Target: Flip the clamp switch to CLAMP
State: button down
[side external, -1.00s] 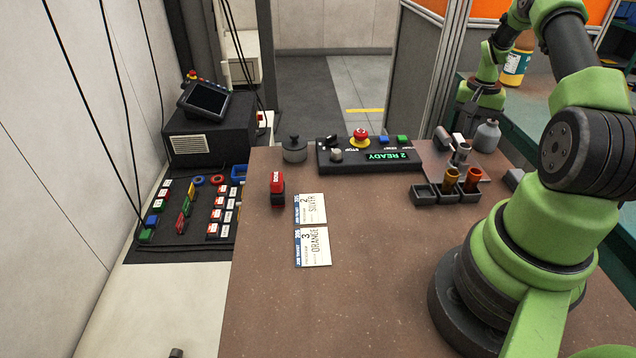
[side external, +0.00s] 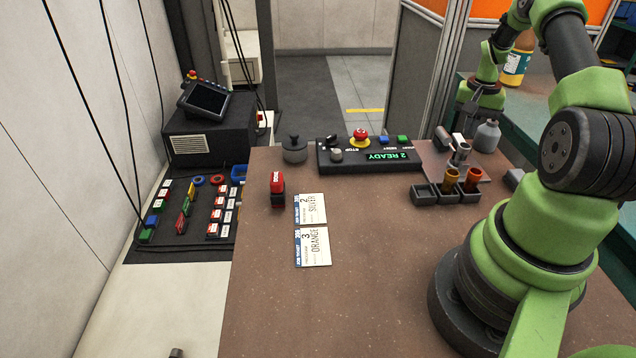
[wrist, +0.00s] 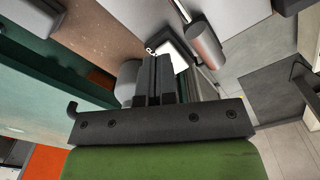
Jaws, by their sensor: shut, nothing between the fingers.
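The black control box (side external: 410,155) stands at the back of the brown table. Near its left end are a small black switch (side external: 331,141) and a grey knob (side external: 336,155). Their labels are too small to read, so I cannot tell which is the clamp switch or its setting. The box's green display (side external: 390,156) reads "2 READY". My gripper (side external: 464,125) is well to the right of these controls, over the grey plate at the back right. In the wrist view, my gripper (wrist: 158,60) is shut and empty, with a silver cylinder (wrist: 205,45) beyond the fingers.
A red stop button (side external: 361,135) and blue and green buttons share the box. A dark lidded pot (side external: 294,150) stands left of it. A tray (side external: 425,195) with copper-coloured cups and a grey bottle (side external: 488,136) are near my gripper. The table's front middle is clear.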

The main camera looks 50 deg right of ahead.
notch_tip(320, 180, up, 7)
dwell(0.8)
jog(key=w+a+r+n+t+h, duration=0.1)
jog(key=w+a+r+n+t, duration=0.2)
jog(key=a+r, duration=0.65)
jog(key=w+a+r+n+t, duration=0.15)
jog(key=w+a+r, duration=0.45)
jog(key=a, duration=0.6)
jog(key=s+a+r+n+t+y, duration=0.1)
jog(key=s+a+n, duration=0.2)
jog(key=s+a, duration=0.3)
jog(key=s+a+r+n+t+y, duration=0.1)
jog(key=s+a+r+n+y, duration=0.1)
jog(key=s+a, duration=0.4)
jog(key=a+n, duration=0.1)
jog(key=a, duration=0.4)
jog(key=shift+s+t, duration=0.35)
jog(key=shift+s, duration=0.05)
